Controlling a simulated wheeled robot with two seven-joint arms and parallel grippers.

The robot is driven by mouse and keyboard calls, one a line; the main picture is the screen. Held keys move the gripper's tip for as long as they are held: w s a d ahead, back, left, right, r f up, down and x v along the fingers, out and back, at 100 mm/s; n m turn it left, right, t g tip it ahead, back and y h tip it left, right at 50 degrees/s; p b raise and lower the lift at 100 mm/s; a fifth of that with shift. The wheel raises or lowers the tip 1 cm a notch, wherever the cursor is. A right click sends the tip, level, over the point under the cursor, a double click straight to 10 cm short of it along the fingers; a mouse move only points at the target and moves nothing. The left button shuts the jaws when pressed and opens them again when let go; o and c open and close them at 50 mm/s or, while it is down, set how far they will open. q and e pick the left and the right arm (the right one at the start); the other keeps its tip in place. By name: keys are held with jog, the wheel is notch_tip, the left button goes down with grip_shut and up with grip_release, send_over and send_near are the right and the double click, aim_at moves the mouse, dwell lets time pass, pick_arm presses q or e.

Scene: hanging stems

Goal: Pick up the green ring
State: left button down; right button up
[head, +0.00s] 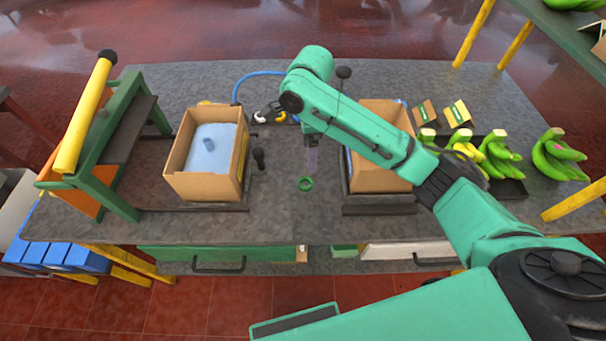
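The green ring (305,189) lies flat on the grey tabletop (285,225), between the two cardboard boxes. My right arm reaches in from the right, and my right gripper (312,168) points down just above and slightly right of the ring. The fingers look narrow and small here, and I cannot tell whether they are open or shut. The ring lies on the table and does not look lifted. My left gripper is not in view.
A cardboard box (204,190) with a light blue lining stands left; another box (378,180) stands right, partly behind my arm. A dark handled tool (259,158) lies left of the ring. Bananas (556,157) lie right. A green stand (120,203) with a yellow roller is far left.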

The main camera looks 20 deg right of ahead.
send_near(307, 186)
jog(key=shift+s+d+f+p, duration=0.25)
jog(key=shift+s+f+p, duration=0.05)
jog(key=shift+s+p, duration=0.15)
jog(key=f, duration=0.2)
jog(key=f+p, duration=0.1)
jog(key=f, duration=0.1)
jog(key=w+f, duration=0.1)
jog(key=shift+a+f, duration=0.15)
jog(key=shift+f, duration=0.25)
jog(key=shift+s+f, duration=0.15)
jog(key=shift+c, duration=0.7)
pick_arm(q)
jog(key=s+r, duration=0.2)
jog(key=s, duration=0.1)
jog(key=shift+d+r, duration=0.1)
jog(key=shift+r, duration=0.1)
pick_arm(e)
grip_shut()
